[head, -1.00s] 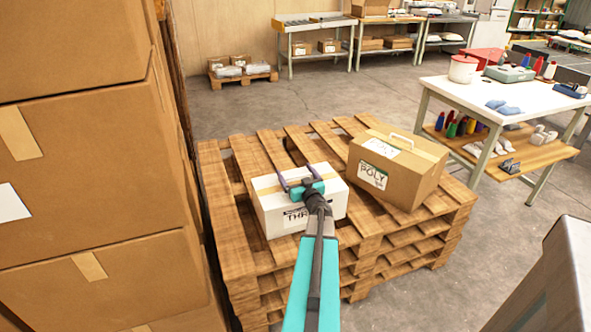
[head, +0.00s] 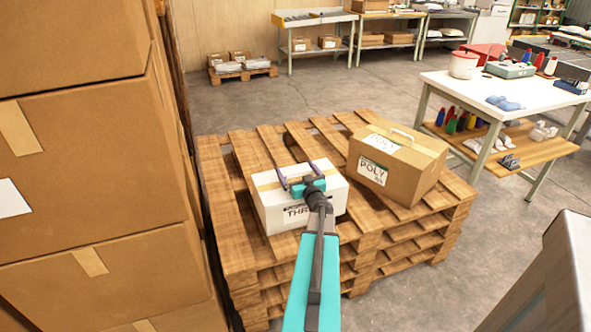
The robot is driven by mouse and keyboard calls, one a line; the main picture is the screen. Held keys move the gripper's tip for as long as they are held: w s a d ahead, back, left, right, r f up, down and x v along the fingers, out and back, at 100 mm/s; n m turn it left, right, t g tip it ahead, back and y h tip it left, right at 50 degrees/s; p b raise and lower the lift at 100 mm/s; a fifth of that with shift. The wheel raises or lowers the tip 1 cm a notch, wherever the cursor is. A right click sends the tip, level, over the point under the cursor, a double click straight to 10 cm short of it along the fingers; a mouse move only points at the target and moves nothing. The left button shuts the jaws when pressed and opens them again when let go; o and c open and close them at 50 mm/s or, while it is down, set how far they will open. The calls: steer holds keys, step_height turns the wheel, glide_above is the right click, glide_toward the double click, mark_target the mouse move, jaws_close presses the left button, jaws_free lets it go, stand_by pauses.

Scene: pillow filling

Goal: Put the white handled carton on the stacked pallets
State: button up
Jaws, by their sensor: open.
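The white carton (head: 281,219), with "THR" lettering on its front and a tan tape strip on top, sits on the stacked pallets (head: 238,238) near their front left. My gripper (head: 298,174) is open just above the carton's top, with its two dark fingers apart. The gripper hides part of the top, so I cannot tell whether the fingers touch it or where a handle is. A brown carton (head: 416,180) with a white handle and a "POLY" label also rests on the pallets, to the right.
Tall stacked brown boxes (head: 88,150) stand close at the left. A white-topped worktable (head: 480,92) with bottles and tools stands at the right. Bare pallet slats show behind the white carton, and grey floor (head: 330,88) is clear beyond.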

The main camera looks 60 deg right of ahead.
steer(key=shift+b+v, duration=0.3)
steer(key=shift+v, duration=5.2)
